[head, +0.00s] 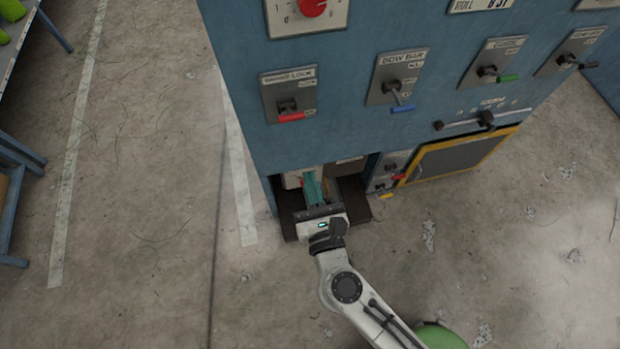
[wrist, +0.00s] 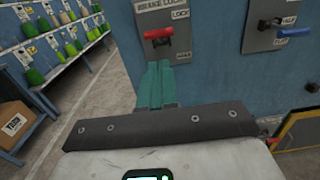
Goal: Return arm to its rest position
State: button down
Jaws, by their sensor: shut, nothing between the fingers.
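My gripper (head: 313,178) has teal fingers pressed together, with nothing between them. In the head view it is in front of the lower left of a blue machine cabinet (head: 240,110), overlapping the dark opening at its foot. In the wrist view my gripper (wrist: 157,68) points toward the cabinet face, with its tips just below a red-handled lever (wrist: 168,33) on a grey plate. That lever (head: 290,115) sits well above the fingers in the head view. My white arm reaches in from the lower right. I cannot tell whether the fingertips touch anything.
More levers, one blue-handled (head: 402,107) and one green-handled (head: 508,78), line the panel. A yellow-framed dark panel (head: 462,157) is low on the right. A blue rack with green items (wrist: 60,45) and a cardboard box (wrist: 14,125) stand left. Concrete floor (head: 130,230) is open between.

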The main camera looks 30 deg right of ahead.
dwell(0.4)
jog(key=w+a+r+n+y, duration=0.25)
jog(key=a+n+y, duration=0.25)
jog(key=n+y, duration=0.85)
jog(key=s+d+f+n+g+h, duration=0.1)
jog(key=s+f+n+g, duration=0.25)
jog(key=n, duration=0.65)
jog(key=s+d+f+n+g+h, duration=0.15)
jog(key=f+n+g, duration=0.3)
jog(key=n, duration=0.45)
jog(key=s+d+f+n+g+h, duration=0.1)
jog(key=s+d+n+g+h, duration=0.4)
jog(key=s+d, duration=0.8)
jog(key=d+n+g, duration=0.1)
jog(key=g, duration=0.2)
jog(key=shift+s+n+h, duration=0.3)
jog(key=shift+s+n, duration=0.05)
